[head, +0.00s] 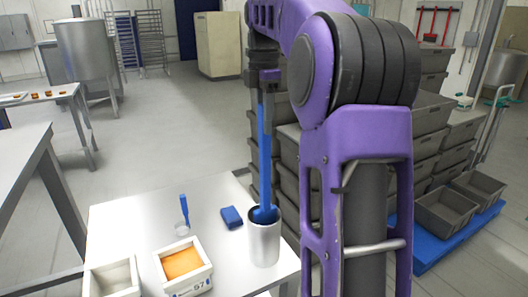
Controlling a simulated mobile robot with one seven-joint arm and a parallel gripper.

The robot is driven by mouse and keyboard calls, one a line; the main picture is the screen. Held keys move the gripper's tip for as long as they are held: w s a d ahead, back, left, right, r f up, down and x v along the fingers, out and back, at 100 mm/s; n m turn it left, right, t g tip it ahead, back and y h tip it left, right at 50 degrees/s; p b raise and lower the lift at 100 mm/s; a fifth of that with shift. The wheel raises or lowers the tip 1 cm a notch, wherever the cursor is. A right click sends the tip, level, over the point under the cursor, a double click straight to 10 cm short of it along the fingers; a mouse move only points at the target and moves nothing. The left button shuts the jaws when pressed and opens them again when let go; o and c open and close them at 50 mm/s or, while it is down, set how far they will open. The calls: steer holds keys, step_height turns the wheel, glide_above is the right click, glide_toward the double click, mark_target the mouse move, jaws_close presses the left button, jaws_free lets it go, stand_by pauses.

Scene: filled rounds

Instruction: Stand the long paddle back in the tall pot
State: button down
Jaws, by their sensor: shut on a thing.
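The long paddle (264,160) is blue and hangs close to upright, with its wide end low. My gripper (266,84) is shut on its upper end, above the table. The tall pot (263,243) is a grey metal cylinder standing near the right edge of the metal table (135,215). The paddle's wide end shows at the pot's mouth and seems to be just inside the rim. How deep it reaches, and whether it touches the pot, cannot be told. My arm hides what is right of the pot.
Stacked grey crates (424,155) and a blue pallet (432,256) stand right.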

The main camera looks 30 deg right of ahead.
mark_target(264, 154)
step_height(264, 154, down, 6)
steer(key=shift+r, duration=0.2)
step_height(264, 154, down, 3)
steer(key=shift+f+b, duration=0.1)
steer(key=shift+b, duration=0.9)
steer(key=shift+r, duration=0.2)
steer(key=c, duration=0.6)
jaws_free()
steer(key=shift+f, duration=0.15)
steer(key=shift+c, duration=0.2)
steer(key=shift+f+b, duration=0.2)
steer(key=shift+b, duration=0.15)
step_height(264, 154, up, 18)
steer(key=p, duration=0.2)
steer(key=shift+a+f+p, duration=0.1)
steer(key=shift+f+p, duration=0.1)
steer(key=shift+p, duration=0.15)
